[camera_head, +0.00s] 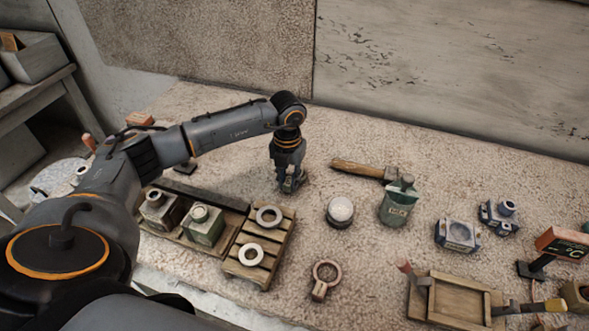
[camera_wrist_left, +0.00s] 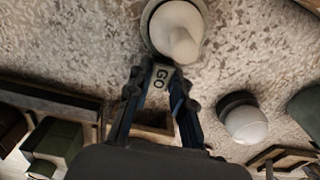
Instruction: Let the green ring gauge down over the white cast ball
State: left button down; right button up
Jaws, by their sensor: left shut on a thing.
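The white cast ball (camera_head: 340,209) sits on a dark round base in the middle of the bench. In the left wrist view the ball (camera_wrist_left: 244,124) is at the right, apart from my fingers. My left gripper (camera_head: 290,184) is low over the bench, left of and behind the ball. It is shut on the handle of a ring gauge marked GO (camera_wrist_left: 163,77). The gauge's ring lies beyond the fingertips, with a pale rounded shape inside its outline; I cannot tell what that is. No clear green shows on it. The gripper mostly hides the gauge in the head view.
A slatted pallet (camera_head: 236,270) with two pale rings is at front left. A brownish ring with a handle (camera_head: 325,273) lies in front of the ball. A wooden tray (camera_head: 455,318) is at front right.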

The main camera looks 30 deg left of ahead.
pick_arm(q)
jog(key=shift+r, duration=0.2)
notch_tip(320, 180, up, 11)
jog(key=p, duration=0.7)
jog(key=shift+f, duration=0.15)
dwell(1.6)
